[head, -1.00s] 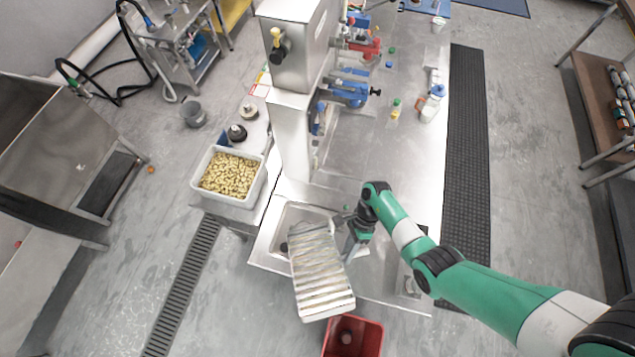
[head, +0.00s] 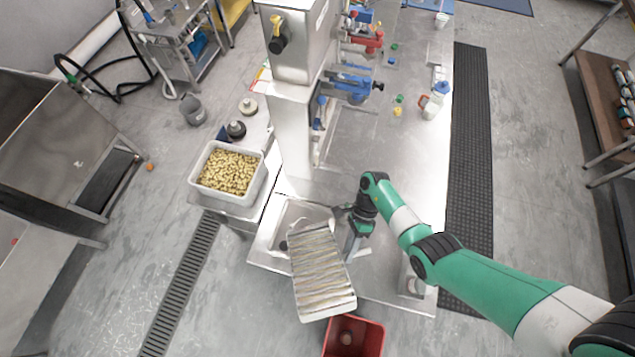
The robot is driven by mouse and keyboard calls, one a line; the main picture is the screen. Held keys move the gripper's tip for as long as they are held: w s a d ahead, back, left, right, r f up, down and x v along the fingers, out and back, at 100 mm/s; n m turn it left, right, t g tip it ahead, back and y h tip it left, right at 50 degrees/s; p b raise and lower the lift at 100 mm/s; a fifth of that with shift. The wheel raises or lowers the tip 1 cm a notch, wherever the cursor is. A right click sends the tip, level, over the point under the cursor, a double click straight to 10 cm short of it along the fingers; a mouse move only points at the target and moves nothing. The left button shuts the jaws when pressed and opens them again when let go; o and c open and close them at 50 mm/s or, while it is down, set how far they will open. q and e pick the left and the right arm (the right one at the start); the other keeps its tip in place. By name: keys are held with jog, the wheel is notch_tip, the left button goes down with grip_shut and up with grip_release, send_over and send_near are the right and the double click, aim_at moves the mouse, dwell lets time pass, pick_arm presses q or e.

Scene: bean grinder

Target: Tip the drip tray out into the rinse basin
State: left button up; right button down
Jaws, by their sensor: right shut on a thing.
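The drip tray (head: 321,272) is a pale, ribbed, rectangular tray with brownish stripes across it. It is held over the front part of the rinse basin (head: 266,240), and its near end sticks out past the counter's front edge. My right gripper (head: 350,246) is shut on the drip tray at its right side. The tray hides much of the basin; a dark round drain (head: 284,246) shows at its left. I cannot tell whether liquid is in the tray. My left gripper is not in view.
A white bin of beans (head: 229,172) stands left of the basin. A steel machine (head: 297,120) rises behind it. A red bin (head: 353,337) stands on the floor below the tray's near end. The steel counter (head: 400,150) is largely clear behind my right arm.

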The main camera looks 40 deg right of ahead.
jog(key=shift+r, duration=0.1)
jog(key=shift+w+d+r, duration=0.15)
jog(key=shift+w+r, duration=0.2)
jog(key=shift+r, duration=0.05)
dwell(0.6)
jog(key=g+b, duration=0.1)
jog(key=b, duration=0.1)
jog(key=shift+y+b, duration=0.4)
dwell(0.4)
